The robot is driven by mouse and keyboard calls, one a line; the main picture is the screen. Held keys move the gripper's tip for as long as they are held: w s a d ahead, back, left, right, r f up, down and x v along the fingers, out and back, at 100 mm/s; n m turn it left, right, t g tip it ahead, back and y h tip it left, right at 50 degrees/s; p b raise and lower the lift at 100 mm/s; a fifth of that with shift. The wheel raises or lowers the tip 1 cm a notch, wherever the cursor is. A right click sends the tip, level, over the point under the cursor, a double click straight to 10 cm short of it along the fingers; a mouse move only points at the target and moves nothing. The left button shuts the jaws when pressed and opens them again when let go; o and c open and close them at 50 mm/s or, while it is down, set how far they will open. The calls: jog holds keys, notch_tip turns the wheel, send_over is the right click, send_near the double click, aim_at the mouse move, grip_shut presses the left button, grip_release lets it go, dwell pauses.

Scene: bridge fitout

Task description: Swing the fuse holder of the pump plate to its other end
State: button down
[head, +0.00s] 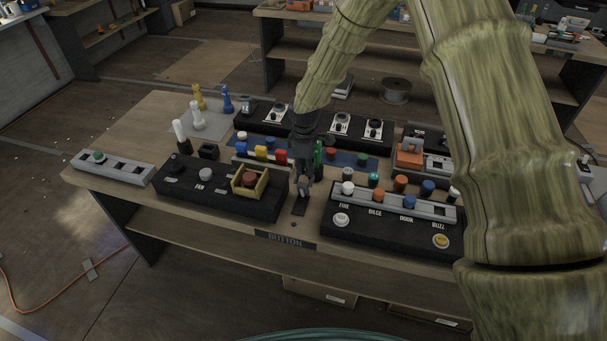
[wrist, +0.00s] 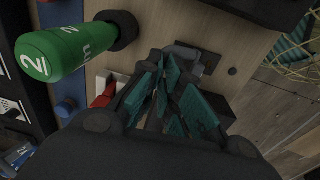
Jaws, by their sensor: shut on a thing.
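My gripper (head: 303,188) points down at the front middle of the table, between two black control panels. A small dark plate (head: 299,208) lies on the wood directly below its fingers. In the wrist view the teal-padded fingers of my gripper (wrist: 174,75) are closed in at a grey bent part (wrist: 186,50) on that dark plate. I take this part to be the fuse holder of the pump plate. The fingers hide most of it, and I cannot read any plate label or tell which end it lies at.
A green cylinder marked 2 (wrist: 60,52) stands close behind my gripper. The left panel (head: 215,200) carries knobs and a yellow-guarded red button (head: 249,179). The right panel (head: 380,232) carries buttons and a grey strip of coloured caps.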

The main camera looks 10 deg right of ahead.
jog(key=shift+s+d+f, duration=0.1)
jog(key=shift+d+f, duration=0.1)
jog(key=shift+f, duration=0.5)
jog(key=c, duration=2)
grip_release()
jog(key=shift+r, duration=0.1)
jog(key=o, duration=0.3)
jog(key=shift+o, duration=1)
jog(key=shift+f, duration=0.2)
jog(key=shift+w+d+f, duration=0.15)
jog(key=shift+w+f, duration=0.1)
jog(key=shift+w, duration=0.3)
jog(key=shift+r, duration=0.3)
